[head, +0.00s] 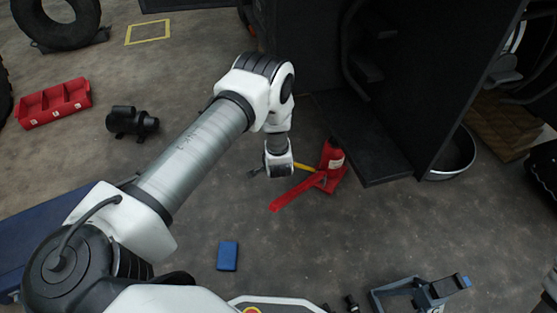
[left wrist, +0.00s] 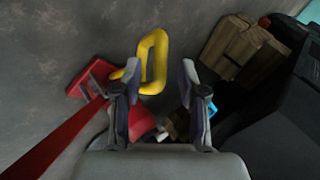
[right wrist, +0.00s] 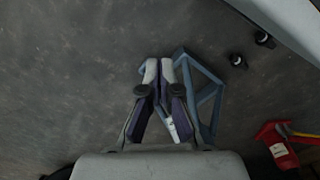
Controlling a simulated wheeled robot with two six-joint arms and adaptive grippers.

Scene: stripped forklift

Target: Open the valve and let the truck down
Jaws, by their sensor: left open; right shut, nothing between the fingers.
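The red jack (head: 332,157) stands upright on the floor beside the dark truck (head: 460,60). A red bar (head: 292,193) runs from its foot, and a yellow handle (head: 305,167) sticks out on its left. In the left wrist view the yellow handle (left wrist: 153,45) is a loop just ahead of my left gripper (left wrist: 159,72), which is open and partly hides the red jack body (left wrist: 142,122). I cannot tell whether the loop lies between the fingers. My right gripper (right wrist: 159,66) is shut and empty over a blue-grey frame (right wrist: 207,92).
A blue block (head: 228,256) lies on open floor at the front. A red tray (head: 54,103), a black motor (head: 131,122) and a tyre (head: 58,22) are at the left. Small black parts (right wrist: 237,60) lie near the frame. The truck blocks the right.

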